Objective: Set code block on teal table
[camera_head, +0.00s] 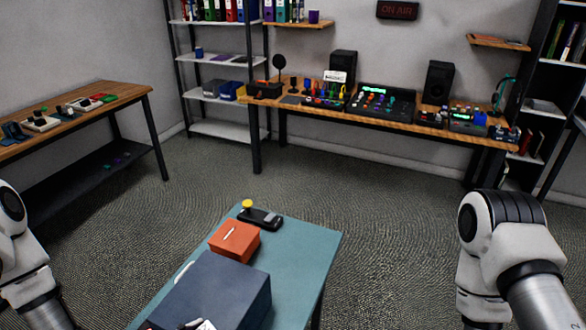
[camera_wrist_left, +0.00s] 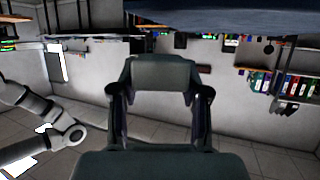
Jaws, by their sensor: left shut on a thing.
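The teal table (camera_head: 315,250) is at the bottom middle of the head view. I take this shape as the code block, but no marking shows and I cannot be sure. The left gripper's fingers do not show clearly in the head view. A small white and dark piece at its bottom edge is too cut off to name. My right arm shows at the right; its gripper is outside the frame.
On the teal table are an orange box (camera_head: 234,241), a large dark blue box (camera_head: 215,295) and a black device with a yellow knob (camera_head: 260,217). Bare table shows along the right side. A wooden desk (camera_head: 400,125) with audio gear and another table (camera_head: 120,92) stand beyond.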

